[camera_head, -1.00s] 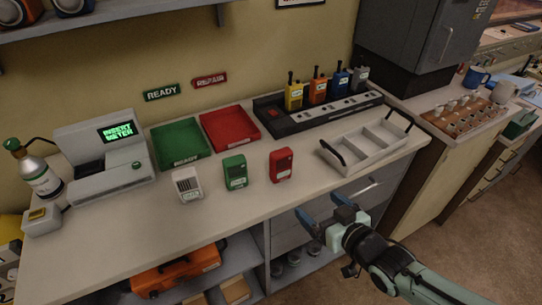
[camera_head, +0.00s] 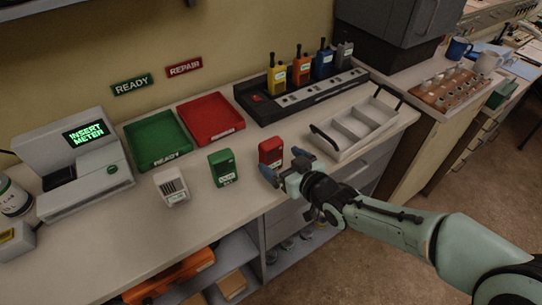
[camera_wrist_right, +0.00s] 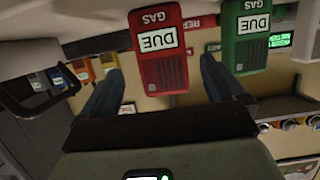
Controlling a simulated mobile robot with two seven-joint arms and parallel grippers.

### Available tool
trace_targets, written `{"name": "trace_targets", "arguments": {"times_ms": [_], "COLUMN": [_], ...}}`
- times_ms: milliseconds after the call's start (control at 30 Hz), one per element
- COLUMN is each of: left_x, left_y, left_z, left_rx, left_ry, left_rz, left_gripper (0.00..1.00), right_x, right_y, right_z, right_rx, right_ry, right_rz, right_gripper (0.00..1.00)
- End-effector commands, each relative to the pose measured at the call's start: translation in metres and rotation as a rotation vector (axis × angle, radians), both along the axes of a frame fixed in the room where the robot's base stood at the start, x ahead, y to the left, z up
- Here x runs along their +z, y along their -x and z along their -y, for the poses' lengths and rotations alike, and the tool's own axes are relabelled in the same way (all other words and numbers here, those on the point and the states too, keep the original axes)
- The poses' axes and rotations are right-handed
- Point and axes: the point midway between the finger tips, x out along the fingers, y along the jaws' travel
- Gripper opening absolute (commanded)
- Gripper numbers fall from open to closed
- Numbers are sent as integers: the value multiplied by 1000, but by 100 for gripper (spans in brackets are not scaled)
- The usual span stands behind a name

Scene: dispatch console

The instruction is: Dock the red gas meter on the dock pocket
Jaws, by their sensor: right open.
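The red gas meter (camera_head: 271,152) stands upright near the counter's front edge. My right gripper (camera_head: 284,165) is open just in front of it. In the right wrist view the red meter (camera_wrist_right: 160,60), with GAS and DUE labels upside down, shows between the two open fingers, ahead of them; no grip shows. The console (camera_head: 75,160) at the left has a screen reading INSERT METER. A dark recess (camera_head: 59,178), which looks like the dock pocket, shows in its front and looks empty. My left gripper is not in view.
A green meter (camera_head: 222,167) and a white meter (camera_head: 172,187) stand left of the red one. Behind are a green READY tray (camera_head: 158,155) and a red tray (camera_head: 211,130). A grey divided carrier (camera_head: 345,155) stands at right, and a charger rack (camera_head: 250,112) with several radios behind.

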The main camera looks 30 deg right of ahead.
Motion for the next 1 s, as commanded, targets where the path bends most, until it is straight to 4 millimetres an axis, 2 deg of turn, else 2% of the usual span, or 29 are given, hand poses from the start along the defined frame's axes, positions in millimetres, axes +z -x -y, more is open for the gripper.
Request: {"name": "trace_targets", "arguments": {"times_ms": [333, 633, 667, 833, 900, 1000], "left_x": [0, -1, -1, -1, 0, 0], "left_y": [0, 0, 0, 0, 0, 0], "left_z": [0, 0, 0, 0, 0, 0], "left_rx": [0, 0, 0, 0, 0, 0], "left_ry": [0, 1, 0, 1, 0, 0], "left_rz": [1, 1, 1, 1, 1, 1], "left_gripper": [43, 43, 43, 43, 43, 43], "right_x": [-11, -11, -11, -11, -10, -11], "right_y": [-44, -50, -50, -49, -49, -49], "right_z": [-6, -7, -7, -7, -7, -7], "right_rx": [0, 0, 0, 0, 0, 0], "right_ry": [-1, 1, 0, 0, 1, 1], "right_rz": [-2, 1, 1, 0, 3, 2], "right_gripper": [96, 96, 89, 34, 26, 26]}}
